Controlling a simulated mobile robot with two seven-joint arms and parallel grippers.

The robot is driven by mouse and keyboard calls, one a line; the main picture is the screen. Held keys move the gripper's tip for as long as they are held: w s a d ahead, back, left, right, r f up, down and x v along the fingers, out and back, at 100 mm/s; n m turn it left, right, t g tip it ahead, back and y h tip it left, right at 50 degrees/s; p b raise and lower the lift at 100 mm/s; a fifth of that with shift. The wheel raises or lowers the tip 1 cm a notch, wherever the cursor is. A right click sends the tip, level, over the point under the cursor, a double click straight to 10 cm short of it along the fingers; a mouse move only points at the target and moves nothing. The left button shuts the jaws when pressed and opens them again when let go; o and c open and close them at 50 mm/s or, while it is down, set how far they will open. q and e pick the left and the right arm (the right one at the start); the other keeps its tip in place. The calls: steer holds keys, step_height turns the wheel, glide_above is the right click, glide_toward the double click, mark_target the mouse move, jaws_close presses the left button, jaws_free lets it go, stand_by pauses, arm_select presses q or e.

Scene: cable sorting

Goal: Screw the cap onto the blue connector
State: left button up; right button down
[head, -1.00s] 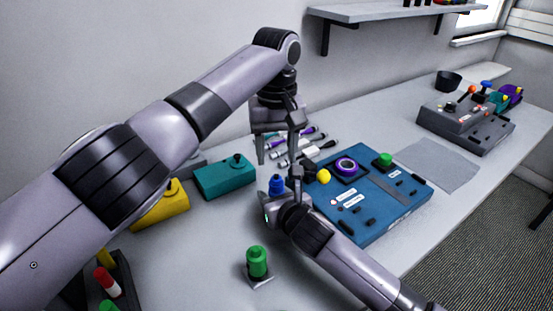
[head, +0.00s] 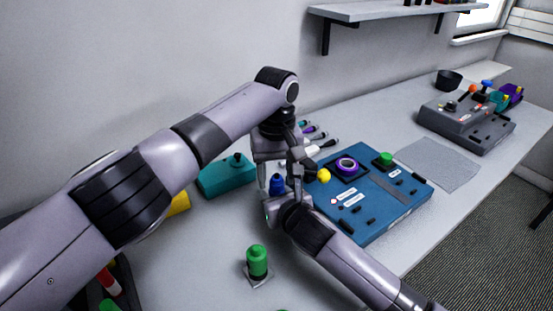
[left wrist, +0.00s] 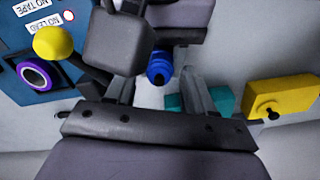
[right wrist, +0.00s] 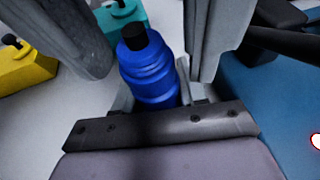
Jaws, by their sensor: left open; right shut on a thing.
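The blue connector (head: 277,183) is a ribbed blue cylinder. In the right wrist view it (right wrist: 150,70) stands slightly tilted with a black tip on top. My right gripper (head: 276,198) is shut on it and holds it near the table. My left gripper (head: 277,172) is directly above, pointing down, open, with its fingers apart on either side of the blue piece. The left wrist view shows the blue piece (left wrist: 160,66) between the fingers, not gripped. I cannot tell where the cap ends and the connector begins.
The blue board (head: 375,215) with a yellow ball (head: 323,175) lies close to the right. A green connector (head: 257,261) stands in front on a small base. A teal box (head: 226,177) is at the left. Several cables lie behind. The front table is partly clear.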

arm_select(q)
steer(key=shift+f, duration=0.45)
steer(key=shift+c, duration=0.3)
jaws_close()
steer(key=shift+m, duration=1.6)
steer(key=shift+o, duration=0.5)
jaws_free()
steer(key=shift+o, duration=0.3)
steer(key=shift+d, duration=0.15)
